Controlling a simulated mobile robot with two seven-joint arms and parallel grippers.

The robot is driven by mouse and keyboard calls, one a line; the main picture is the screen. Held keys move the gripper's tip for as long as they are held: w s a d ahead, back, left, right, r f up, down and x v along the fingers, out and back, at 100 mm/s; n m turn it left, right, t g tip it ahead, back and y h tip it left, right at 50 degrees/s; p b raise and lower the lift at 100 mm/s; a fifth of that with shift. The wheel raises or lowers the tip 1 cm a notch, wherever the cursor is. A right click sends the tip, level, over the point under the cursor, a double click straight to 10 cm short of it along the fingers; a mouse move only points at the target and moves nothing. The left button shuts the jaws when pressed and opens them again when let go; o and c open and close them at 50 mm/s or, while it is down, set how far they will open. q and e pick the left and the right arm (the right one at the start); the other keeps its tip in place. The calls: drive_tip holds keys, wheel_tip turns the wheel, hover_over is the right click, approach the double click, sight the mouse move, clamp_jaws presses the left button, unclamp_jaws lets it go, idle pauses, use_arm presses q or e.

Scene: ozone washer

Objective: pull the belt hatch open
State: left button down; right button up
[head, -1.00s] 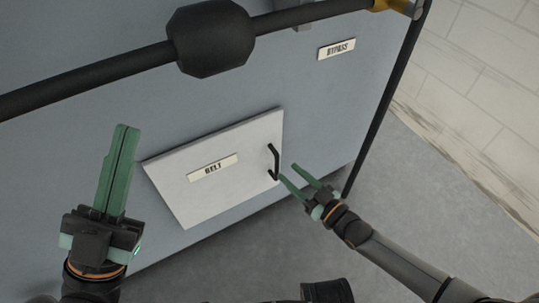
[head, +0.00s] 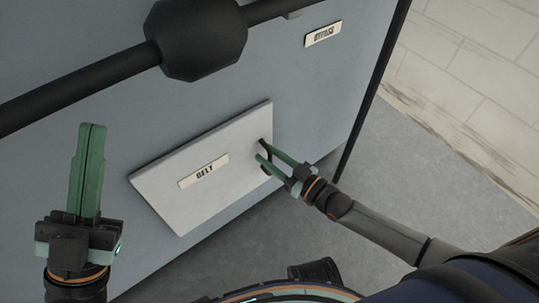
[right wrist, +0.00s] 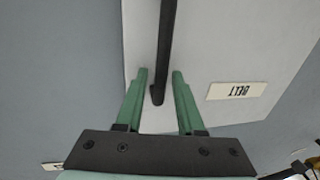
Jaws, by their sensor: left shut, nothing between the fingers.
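The belt hatch (head: 215,145) is a pale panel with a BELT label (head: 204,171) on the blue-grey machine side, and it looks closed. Its black bar handle (head: 264,150) is at the panel's right edge. My right gripper (head: 266,157) is open at the handle. In the right wrist view, the handle (right wrist: 165,50) runs down between the two green fingers of the right gripper (right wrist: 160,74), with a gap on each side. My left gripper (head: 92,130) is shut and empty, upright at the left, apart from the hatch.
A thick black pipe with a bulky black fitting (head: 195,38) crosses above the hatch. A BYPASS label (head: 323,34) is at the upper right of the machine. Grey floor (head: 400,150) lies open to the right, before a pale brick wall (head: 480,60).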

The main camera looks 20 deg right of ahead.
clamp_jaws()
idle(1.1)
